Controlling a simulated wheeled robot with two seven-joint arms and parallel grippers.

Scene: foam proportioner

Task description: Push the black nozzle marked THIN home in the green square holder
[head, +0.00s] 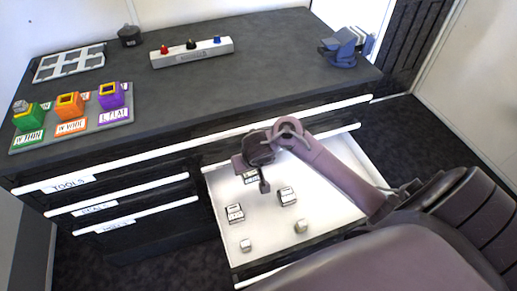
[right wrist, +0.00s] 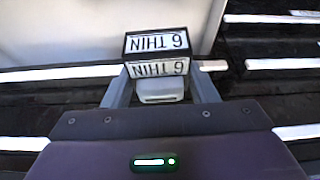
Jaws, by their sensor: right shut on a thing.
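My right gripper (right wrist: 158,88) is shut on the black nozzle marked THIN (right wrist: 156,44). The nozzle's white labels read "6 THIN" upside down in the right wrist view. In the head view my right gripper (head: 264,186) hangs over the open white drawer, and a labelled block beside its tip is partly hidden. The green square holder (head: 29,121) stands at the left end of a grey board on the worktop, far from the gripper. A small grey piece shows at its top. My left gripper is not in view.
Orange (head: 70,107) and purple (head: 111,97) holders share the board. The open drawer (head: 270,232) holds several small blocks. A switch strip (head: 192,52), a grey rack (head: 69,64) and a blue-grey device (head: 342,48) stand on the worktop. The worktop's middle is clear.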

